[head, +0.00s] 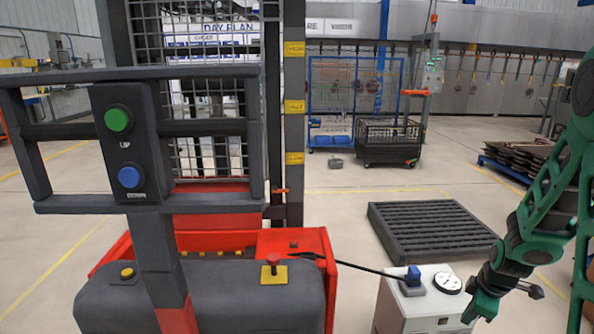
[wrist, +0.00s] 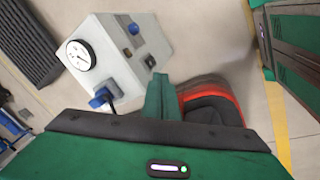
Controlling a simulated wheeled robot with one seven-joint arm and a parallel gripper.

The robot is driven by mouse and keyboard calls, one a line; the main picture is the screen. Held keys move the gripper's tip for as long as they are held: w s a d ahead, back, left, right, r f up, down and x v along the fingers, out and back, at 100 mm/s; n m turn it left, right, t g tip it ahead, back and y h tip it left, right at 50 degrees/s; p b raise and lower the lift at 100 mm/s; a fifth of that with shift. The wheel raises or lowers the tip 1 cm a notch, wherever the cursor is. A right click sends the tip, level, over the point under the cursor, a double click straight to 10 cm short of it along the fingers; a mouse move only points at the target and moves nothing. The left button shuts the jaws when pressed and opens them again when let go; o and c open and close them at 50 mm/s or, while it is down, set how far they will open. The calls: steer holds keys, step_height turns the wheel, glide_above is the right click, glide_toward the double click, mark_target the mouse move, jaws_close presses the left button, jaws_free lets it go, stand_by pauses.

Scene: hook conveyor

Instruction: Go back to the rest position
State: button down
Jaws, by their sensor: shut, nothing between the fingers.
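My gripper (head: 481,306) is at the end of my green arm, at the lower right of the head view. It is just right of a white box (head: 412,311) with a round dial and a blue plug on its top. In the wrist view my gripper (wrist: 162,97) shows as green fingers close together, shut and empty. The white box (wrist: 108,60) is behind and to the left of them there. I cannot tell from these frames whether the fingertips touch the box.
A red and dark grey lift machine (head: 210,290) with a green and blue button panel (head: 124,145) stands at the left. A black cable (head: 355,266) runs from it to the box. A dark slatted pallet (head: 430,233) lies behind the box. Open floor (head: 375,178) spreads beyond.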

steer(key=s+a+r+m+g, duration=0.1)
steer(key=s+a+r+m, duration=0.1)
steer(key=s+r+m, duration=0.6)
steer(key=s+a+r+m+g, duration=0.2)
steer(key=s+r+m, duration=0.7)
steer(key=s, duration=0.9)
steer(key=shift+s+a+r+y, duration=0.3)
steer(key=shift+s+a+r, duration=0.15)
steer(key=shift+r, duration=0.5)
steer(key=shift+w, duration=0.1)
steer(key=shift+w+f, duration=0.25)
steer(key=shift+w, duration=0.35)
